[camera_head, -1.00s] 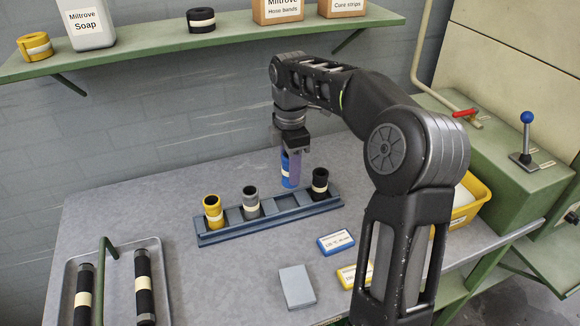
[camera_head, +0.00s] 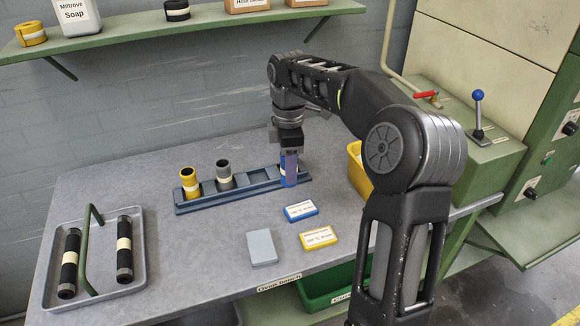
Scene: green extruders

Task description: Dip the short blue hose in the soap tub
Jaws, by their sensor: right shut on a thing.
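My right gripper (camera_head: 290,141) points down over the right end of the blue rack (camera_head: 210,203) and is shut on the short blue hose (camera_head: 289,172). The hose hangs upright, with its upper part between the fingers. It covers the rack's right end, so I cannot tell whether it touches the rack. A yellow tub (camera_head: 356,168), likely the soap tub, stands right of the rack at the back of the bench. My right arm hides most of it and its contents. My left gripper is not in view.
A yellow hose (camera_head: 189,184) and a grey hose (camera_head: 225,175) stand in the rack. A tray (camera_head: 135,272) with two black hoses is at left. Blue (camera_head: 300,211) and yellow (camera_head: 318,237) cards and a grey block (camera_head: 261,247) lie in front. A soap bottle (camera_head: 78,15) stands on the shelf.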

